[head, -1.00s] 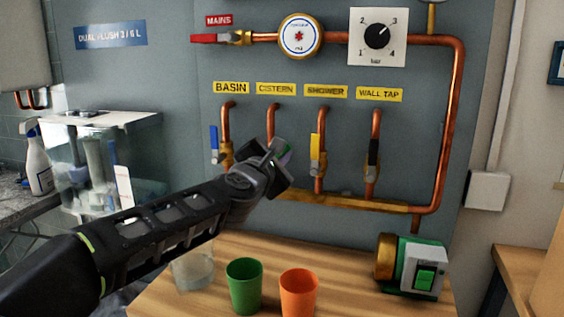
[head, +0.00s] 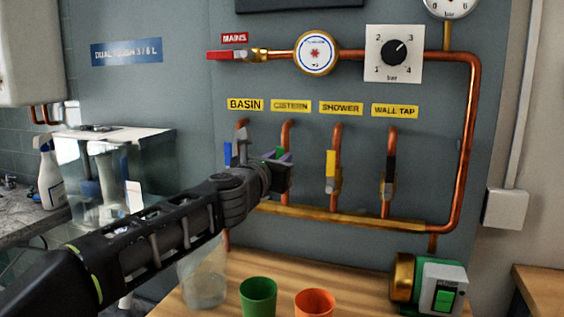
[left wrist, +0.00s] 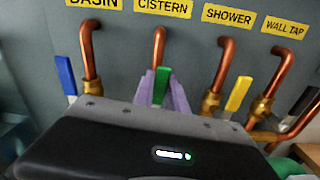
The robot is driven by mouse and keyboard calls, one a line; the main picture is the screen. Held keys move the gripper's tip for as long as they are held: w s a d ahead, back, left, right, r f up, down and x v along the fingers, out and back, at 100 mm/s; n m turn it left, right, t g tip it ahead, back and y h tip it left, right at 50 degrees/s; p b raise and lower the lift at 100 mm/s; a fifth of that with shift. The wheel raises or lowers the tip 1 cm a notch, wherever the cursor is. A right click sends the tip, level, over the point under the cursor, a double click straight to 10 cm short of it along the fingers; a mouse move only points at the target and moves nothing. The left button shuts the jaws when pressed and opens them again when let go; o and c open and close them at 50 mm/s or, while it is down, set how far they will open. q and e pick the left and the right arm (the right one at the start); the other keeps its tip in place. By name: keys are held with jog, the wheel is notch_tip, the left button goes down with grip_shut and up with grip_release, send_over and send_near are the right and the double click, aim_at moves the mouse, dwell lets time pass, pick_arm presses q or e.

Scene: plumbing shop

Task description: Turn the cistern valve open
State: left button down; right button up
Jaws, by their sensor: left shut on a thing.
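The cistern valve has a green lever (left wrist: 162,86), seen in the left wrist view below the CISTERN label (left wrist: 163,7). The lever stands upright, in line with its copper pipe. In the head view, the green lever tip (head: 280,151) shows just above my left gripper (head: 280,165). The left gripper is shut on the green lever, with purple-grey finger pads (left wrist: 176,95) on either side of it. The valve body is hidden behind the gripper. My right gripper is not in view.
The blue basin lever (head: 228,153) is close on the left, the yellow shower lever (head: 331,164) on the right, then the black wall tap lever (head: 390,169). A green cup (head: 258,296), an orange cup (head: 315,303) and a pump (head: 430,285) stand on the bench below.

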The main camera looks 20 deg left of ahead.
pick_arm(q)
jog(key=shift+f, duration=0.15)
jog(key=c, duration=1.3)
grip_release()
jog(key=shift+c, duration=0.2)
jog(key=s, duration=0.7)
jog(key=shift+s+a, duration=0.3)
jog(key=shift+s, duration=0.1)
